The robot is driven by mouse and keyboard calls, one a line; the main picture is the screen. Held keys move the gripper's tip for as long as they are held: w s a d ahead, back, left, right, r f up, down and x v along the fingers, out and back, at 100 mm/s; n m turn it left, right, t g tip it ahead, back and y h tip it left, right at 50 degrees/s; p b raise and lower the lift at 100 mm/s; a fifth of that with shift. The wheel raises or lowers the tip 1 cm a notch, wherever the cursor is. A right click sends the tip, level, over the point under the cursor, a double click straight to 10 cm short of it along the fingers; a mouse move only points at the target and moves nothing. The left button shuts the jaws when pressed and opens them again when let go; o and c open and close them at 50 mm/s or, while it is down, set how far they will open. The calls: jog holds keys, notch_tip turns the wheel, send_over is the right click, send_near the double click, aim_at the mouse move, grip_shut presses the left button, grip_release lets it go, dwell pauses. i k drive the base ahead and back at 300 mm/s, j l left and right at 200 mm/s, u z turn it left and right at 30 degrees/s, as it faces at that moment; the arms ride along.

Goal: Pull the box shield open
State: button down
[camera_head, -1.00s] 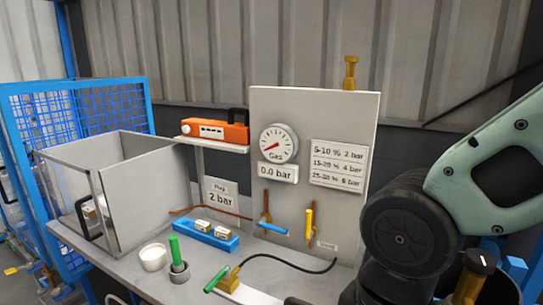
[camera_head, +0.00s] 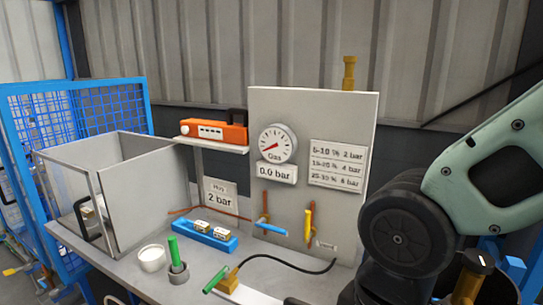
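The box (camera_head: 148,195) stands at the left end of the bench, with grey side walls and an open top. Its shield (camera_head: 70,200) is a clear framed front panel on the left, standing upright and apparently closed. A black handle (camera_head: 83,220) sits low on the shield. A small pale block shows behind the handle, inside the box. My arm fills the right side of the head view, far from the box. My gripper is not in view, so its state is hidden.
A gauge panel (camera_head: 320,115) rises behind. A blue mesh cage (camera_head: 95,115) stands close left of the box.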

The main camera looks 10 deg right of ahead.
aim_at(79, 215)
jog(key=u, duration=1.3)
jog(key=i+j, duration=0.35)
jog(key=i, duration=0.15)
jog(key=i+j, duration=0.35)
jog(key=i, duration=0.2)
jog(key=i+j+z, duration=0.1)
jog(key=i+j, duration=0.25)
jog(key=i, duration=0.15)
